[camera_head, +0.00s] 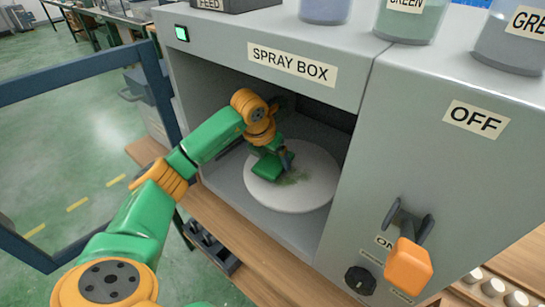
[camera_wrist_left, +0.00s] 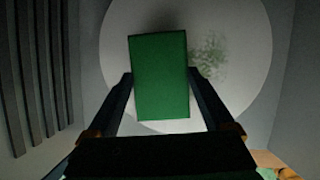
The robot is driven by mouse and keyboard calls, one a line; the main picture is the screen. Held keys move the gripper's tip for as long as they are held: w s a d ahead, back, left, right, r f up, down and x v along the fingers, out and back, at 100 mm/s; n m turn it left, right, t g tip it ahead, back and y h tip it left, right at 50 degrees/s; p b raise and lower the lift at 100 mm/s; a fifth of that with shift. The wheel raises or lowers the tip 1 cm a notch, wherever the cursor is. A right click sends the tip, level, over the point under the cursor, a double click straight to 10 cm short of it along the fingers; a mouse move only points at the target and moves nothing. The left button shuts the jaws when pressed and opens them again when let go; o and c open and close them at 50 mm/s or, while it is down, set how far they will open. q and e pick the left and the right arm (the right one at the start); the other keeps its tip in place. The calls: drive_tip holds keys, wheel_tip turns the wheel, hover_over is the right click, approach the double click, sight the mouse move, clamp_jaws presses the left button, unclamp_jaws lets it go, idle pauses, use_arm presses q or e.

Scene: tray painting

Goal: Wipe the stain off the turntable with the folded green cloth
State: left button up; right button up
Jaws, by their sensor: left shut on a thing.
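The round white turntable (camera_head: 309,187) sits inside the spray box, and it also shows in the left wrist view (camera_wrist_left: 243,33). A dark greenish stain (camera_head: 293,178) marks its surface; in the left wrist view the stain (camera_wrist_left: 208,58) lies just right of the cloth. My left gripper (camera_head: 283,160) reaches into the box and is shut on the folded green cloth (camera_head: 267,167). The cloth (camera_wrist_left: 160,78) stands between the fingers in the left wrist view, over the turntable. I cannot tell whether it touches the surface. My right gripper is not in view.
The grey spray box (camera_head: 260,60) has walls and a top edge close around my left arm. An open blue-framed door (camera_head: 75,75) stands at the left. An orange-handled lever (camera_head: 409,266) and a black knob (camera_head: 360,281) are on the right panel. Jars stand on top.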

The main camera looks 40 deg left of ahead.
use_arm(q)
drive_tip(key=shift+f+b, duration=0.75)
drive_tip(key=shift+f, duration=0.25)
